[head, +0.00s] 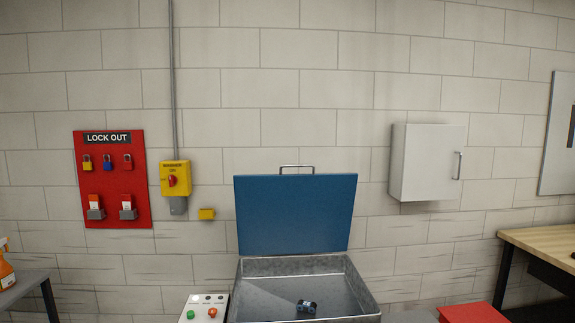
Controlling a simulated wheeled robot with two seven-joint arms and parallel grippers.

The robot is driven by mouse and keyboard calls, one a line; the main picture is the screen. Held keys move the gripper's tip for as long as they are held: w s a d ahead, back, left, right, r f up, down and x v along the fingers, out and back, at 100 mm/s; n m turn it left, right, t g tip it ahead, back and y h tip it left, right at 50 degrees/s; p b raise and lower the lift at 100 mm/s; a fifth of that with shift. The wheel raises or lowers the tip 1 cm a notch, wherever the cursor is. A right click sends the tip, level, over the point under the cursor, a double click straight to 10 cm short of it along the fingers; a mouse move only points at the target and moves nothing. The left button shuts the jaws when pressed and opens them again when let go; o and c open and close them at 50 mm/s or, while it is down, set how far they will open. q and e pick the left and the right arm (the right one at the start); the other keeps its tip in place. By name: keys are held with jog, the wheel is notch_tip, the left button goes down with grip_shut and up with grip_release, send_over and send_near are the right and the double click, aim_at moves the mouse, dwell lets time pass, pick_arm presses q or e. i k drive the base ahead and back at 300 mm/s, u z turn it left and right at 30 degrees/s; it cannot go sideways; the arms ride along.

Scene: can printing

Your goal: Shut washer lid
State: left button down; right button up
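The washer is a grey metal basin (355,285) at the bottom centre of the head view. Its blue lid (296,213) stands open and upright along the back edge, close to the wall. A metal handle (297,167) sits on the lid's top edge. A small dark blue-grey part (306,306) lies inside the basin. The lower front of the washer is cut off by the picture's edge. Neither of my grippers is in view.
A control box (205,308) with buttons stands left of the basin. A red surface (472,313) is at its lower right. A wooden bench (545,242) is at right, and a grey table (25,280) with an orange spray bottle (6,272) at left.

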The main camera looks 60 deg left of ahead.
aim_at(280, 214)
jog(key=u, duration=1.2)
